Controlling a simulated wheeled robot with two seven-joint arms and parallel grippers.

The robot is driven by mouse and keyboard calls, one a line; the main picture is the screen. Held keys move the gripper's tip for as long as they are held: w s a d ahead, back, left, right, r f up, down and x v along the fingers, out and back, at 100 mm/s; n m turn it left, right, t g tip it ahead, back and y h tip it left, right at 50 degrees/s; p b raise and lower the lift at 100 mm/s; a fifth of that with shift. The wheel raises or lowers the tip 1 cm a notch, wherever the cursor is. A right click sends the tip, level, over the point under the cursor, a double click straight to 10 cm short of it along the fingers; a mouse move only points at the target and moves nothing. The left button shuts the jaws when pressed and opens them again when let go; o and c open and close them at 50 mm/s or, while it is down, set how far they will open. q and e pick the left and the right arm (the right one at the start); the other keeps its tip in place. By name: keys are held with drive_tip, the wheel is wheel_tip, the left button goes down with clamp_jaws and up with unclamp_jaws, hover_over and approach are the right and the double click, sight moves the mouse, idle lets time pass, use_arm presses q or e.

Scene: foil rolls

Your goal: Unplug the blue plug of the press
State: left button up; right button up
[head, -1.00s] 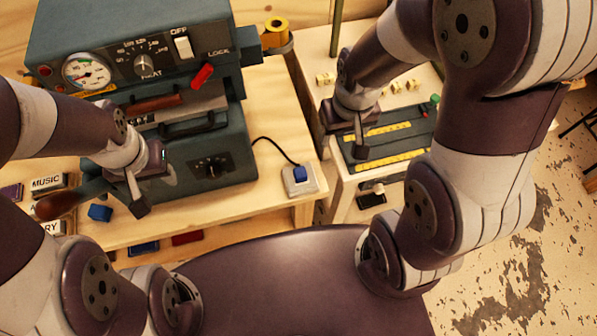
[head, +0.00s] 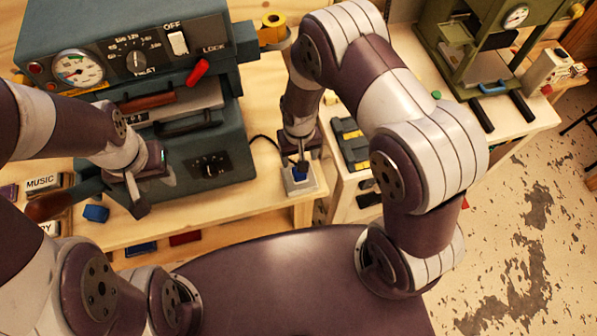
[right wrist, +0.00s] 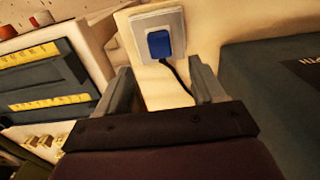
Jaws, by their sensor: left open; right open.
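The blue plug (head: 299,172) sits in a pale socket block (head: 300,184) at the front right of the wooden bench. In the right wrist view the blue plug (right wrist: 159,43) is seated in the socket plate (right wrist: 174,20), and a black cord runs down from it. My right gripper (head: 302,162) is over the plug and partly hides it. In the right wrist view my right gripper (right wrist: 160,80) is open, its fingers apart, with the plug ahead of the gap between them. My left gripper (head: 135,195) is open and empty before the press (head: 135,100).
The press has a dial, an OFF switch and a red lever. Several small blocks lie at the bench's left front, including one blue block (head: 96,213). A green machine (head: 480,50) stands on the right table.

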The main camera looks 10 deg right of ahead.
wheel_tip(320, 180, down, 8)
drive_tip(key=b, duration=0.6)
drive_tip(key=shift+r, duration=0.15)
drive_tip(key=shift+f+b, duration=0.4)
drive_tip(key=shift+f, duration=0.2)
drive_tip(key=shift+r, duration=0.1)
idle(0.3)
clamp_jaws()
drive_tip(key=shift+p, duration=0.3)
